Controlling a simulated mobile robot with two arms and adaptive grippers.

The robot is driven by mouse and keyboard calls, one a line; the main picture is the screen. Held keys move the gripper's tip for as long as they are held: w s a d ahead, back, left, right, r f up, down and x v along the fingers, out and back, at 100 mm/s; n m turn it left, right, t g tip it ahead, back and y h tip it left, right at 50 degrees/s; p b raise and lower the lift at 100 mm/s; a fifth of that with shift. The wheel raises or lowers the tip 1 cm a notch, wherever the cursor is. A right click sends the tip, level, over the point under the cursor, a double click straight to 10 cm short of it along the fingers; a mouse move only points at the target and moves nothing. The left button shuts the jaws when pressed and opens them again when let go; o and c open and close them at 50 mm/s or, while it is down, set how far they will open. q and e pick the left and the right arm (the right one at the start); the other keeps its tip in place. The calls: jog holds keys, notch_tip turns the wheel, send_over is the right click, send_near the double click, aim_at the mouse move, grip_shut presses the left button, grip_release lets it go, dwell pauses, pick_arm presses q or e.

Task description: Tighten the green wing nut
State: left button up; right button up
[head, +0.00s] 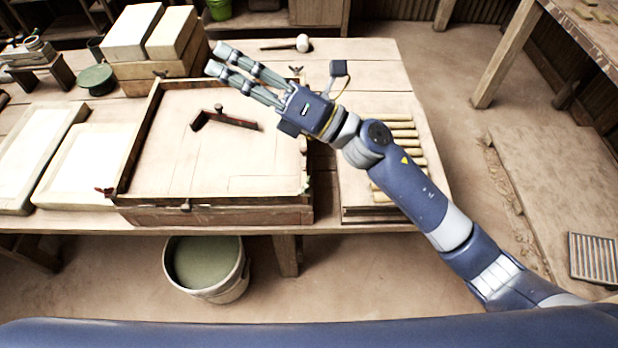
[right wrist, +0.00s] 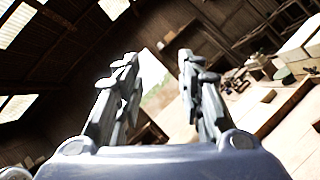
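The small green wing nut (head: 304,187) is at the front right corner of the wooden press frame (head: 216,214) in the head view. My right gripper (head: 218,59) is above the far side of the frame, with its fingers pointing up and left, well away from the green wing nut. Its two fingers are apart with nothing between them, and they are also apart in the right wrist view (right wrist: 157,65). The green wing nut cannot be made out in the right wrist view. My left gripper is not in view.
A reddish-brown wing nut (head: 105,191) is at the front left corner. A dark angled tool (head: 226,120) lies on the press surface. Pale blocks (head: 132,32) stand behind, and brass-coloured rods (head: 402,133) lie to the right. A bucket (head: 205,268) stands below the table front.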

jog(key=s+a+f+n+g+h, duration=0.2)
jog(key=s+a+f+n+g, duration=0.25)
jog(key=n+g, duration=0.45)
jog(key=n+g+h, duration=0.1)
jog(key=n+h, duration=1)
jog(key=h, duration=0.5)
send_near(306, 187)
jog(key=shift+y, duration=0.3)
jog(key=p+x, duration=0.2)
jog(key=x, duration=0.1)
jog(key=p+x, duration=0.1)
jog(key=x, duration=0.3)
jog(key=shift+d+f+p, duration=0.15)
jog(key=shift+d+p, duration=0.05)
jog(key=shift+p, duration=0.15)
jog(key=shift+a+f, duration=0.1)
jog(key=shift+f, duration=0.25)
